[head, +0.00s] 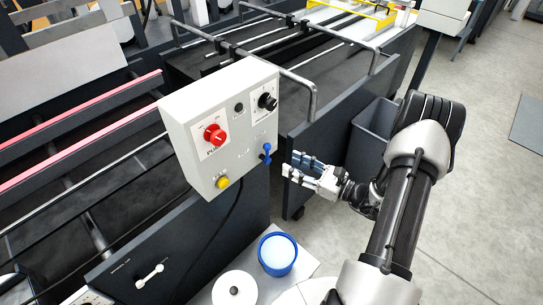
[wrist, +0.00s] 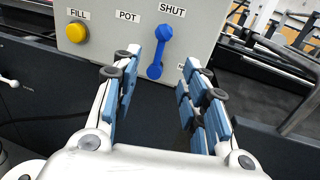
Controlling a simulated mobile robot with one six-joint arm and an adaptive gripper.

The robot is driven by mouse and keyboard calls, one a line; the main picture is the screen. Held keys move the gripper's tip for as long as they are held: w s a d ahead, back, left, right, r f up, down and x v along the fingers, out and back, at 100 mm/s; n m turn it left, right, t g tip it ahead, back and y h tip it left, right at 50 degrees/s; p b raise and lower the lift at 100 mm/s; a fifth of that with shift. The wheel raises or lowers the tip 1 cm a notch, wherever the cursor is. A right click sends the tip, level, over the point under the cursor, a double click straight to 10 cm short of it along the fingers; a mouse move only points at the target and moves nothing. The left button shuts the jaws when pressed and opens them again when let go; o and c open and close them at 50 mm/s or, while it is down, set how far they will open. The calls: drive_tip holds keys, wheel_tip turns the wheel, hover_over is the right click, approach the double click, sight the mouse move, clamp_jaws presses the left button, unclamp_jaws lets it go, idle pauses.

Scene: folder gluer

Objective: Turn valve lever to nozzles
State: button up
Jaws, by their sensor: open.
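The valve lever (head: 266,153) is blue and sits at the lower right of the light grey control box's front. In the wrist view the lever (wrist: 157,54) is close to upright, tilted slightly, below the label SHUT. The label POT is to its upper left, and a label at its lower right is mostly hidden by a finger. My gripper (head: 291,164) is open and empty, right of the lever with a gap between them. In the wrist view the lever shows beyond and between the blue-padded fingers (wrist: 160,90).
The control box (head: 232,142) also carries a red knob (head: 214,135), a black knob (head: 267,101) and a yellow button (head: 222,183), labelled FILL. A blue pot (head: 278,254) and a white lid (head: 235,288) stand below. A grey bin (head: 374,128) is behind my gripper.

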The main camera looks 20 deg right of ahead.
sight(271, 161)
drive_tip(key=b+x, duration=0.1)
drive_tip(key=x, duration=0.7)
drive_tip(key=shift+w+a, duration=0.25)
drive_tip(key=shift+w, duration=0.05)
drive_tip(key=shift+c, duration=0.5)
clamp_jaws()
